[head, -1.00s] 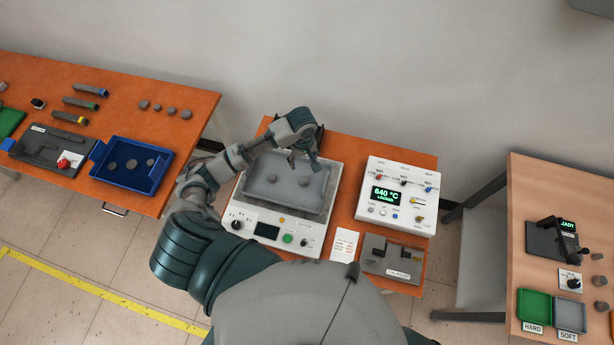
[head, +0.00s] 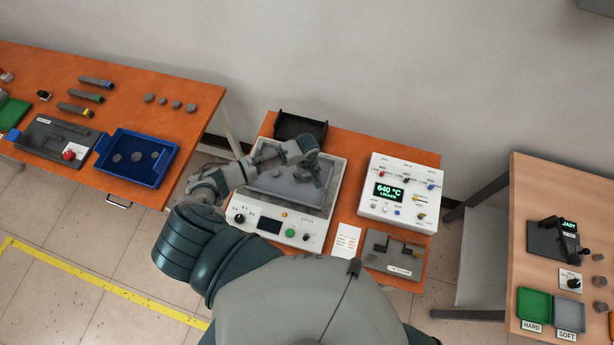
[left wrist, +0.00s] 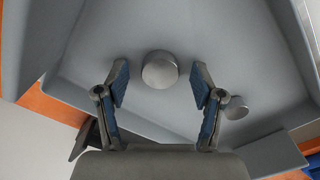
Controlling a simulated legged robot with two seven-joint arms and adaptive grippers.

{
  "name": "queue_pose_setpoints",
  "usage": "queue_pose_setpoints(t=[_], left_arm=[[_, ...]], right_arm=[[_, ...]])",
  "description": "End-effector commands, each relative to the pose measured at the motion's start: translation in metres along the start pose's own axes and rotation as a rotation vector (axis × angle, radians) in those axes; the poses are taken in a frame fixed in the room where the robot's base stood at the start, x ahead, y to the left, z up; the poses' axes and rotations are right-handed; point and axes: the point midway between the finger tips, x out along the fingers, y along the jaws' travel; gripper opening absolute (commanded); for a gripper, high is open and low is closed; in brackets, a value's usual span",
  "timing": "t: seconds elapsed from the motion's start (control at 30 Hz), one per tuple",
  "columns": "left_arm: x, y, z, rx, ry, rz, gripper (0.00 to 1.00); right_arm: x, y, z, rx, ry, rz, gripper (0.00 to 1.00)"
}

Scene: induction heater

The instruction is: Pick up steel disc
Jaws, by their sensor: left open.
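In the left wrist view a grey steel disc (left wrist: 160,70) lies on the floor of a grey tray. My left gripper (left wrist: 160,84) is open, with one blue-padded finger on each side of this disc; I see no contact. A second, smaller-looking disc (left wrist: 237,107) lies beyond the right finger. In the head view my left gripper (head: 309,174) hangs over the grey tray (head: 268,188) on the white heater unit and largely hides the discs there. My right gripper is not in view.
A black bin (head: 299,126) stands behind the heater. The control box (head: 398,192) reading 640 °C is to its right. A blue tray (head: 164,173) with several discs is on the left table. Green and grey trays are on the right table.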

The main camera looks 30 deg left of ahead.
Motion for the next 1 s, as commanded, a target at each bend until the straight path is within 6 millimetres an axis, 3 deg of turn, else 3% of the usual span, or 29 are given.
queue_pose_setpoints(t=[0.17,0.47,0.77,1.0], left_arm=[[0.0,0.0,0.0,0.001,0.0,0.001,0.68],[0.0,0.0,0.0,0.001,0.0,0.0,0.0],[-0.001,0.0,0.0,0.001,0.0,0.001,0.0],[-0.02,0.001,0.0,0.002,0.0,0.003,0.0]], right_arm=[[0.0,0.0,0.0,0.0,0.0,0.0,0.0],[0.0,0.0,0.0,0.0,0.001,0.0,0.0],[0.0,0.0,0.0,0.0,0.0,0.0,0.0],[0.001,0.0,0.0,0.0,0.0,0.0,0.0]])
